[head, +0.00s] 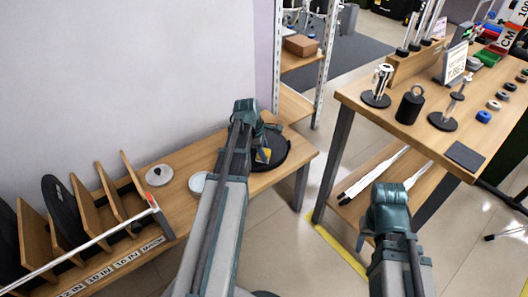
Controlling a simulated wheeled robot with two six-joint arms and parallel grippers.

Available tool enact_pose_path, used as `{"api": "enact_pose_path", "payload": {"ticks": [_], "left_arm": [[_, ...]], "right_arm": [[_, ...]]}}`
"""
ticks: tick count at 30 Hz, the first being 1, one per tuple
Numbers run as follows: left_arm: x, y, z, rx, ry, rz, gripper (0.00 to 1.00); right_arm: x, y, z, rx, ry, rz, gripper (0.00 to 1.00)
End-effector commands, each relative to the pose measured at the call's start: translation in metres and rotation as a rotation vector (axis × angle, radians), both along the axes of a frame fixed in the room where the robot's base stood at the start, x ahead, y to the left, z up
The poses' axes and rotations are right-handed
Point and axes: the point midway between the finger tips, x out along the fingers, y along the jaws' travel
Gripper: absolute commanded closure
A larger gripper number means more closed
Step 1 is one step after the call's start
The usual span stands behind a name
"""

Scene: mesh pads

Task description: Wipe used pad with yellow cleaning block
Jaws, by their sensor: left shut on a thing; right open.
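My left gripper (265,141) is over the right part of the low wooden bench, shut on a small yellow cleaning block (264,155). A black round pad (280,152) lies on the bench below it. The block is over the pad, with a dark bluish part beside its yellow face. I cannot tell whether the block touches the pad. My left arm and gripper hide the pad's left part. My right gripper (362,240) is open and empty, over the floor in front of the right-hand table.
The low bench (305,152) also holds a rack with dark discs (58,208) between wooden dividers, a silver disc (159,175) and a pale round dish (198,182). A taller table (400,120) at right carries weights and stands. A shelf (300,65) stands behind.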

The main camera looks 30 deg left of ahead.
Motion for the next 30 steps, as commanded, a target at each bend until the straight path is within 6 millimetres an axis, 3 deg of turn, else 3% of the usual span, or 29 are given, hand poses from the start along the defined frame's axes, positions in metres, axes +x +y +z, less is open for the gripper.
{"api": "enact_pose_path", "payload": {"ticks": [14, 30], "left_arm": [[-0.005, -0.011, 0.049, 0.001, -0.001, -0.001, 1.00], [-0.005, -0.014, 0.058, 0.000, 0.000, -0.001, 1.00]], "right_arm": [[0.000, 0.000, 0.049, 0.000, 0.000, 0.000, 0.50], [0.000, 0.000, 0.058, 0.000, 0.000, 0.000, 0.50]]}}
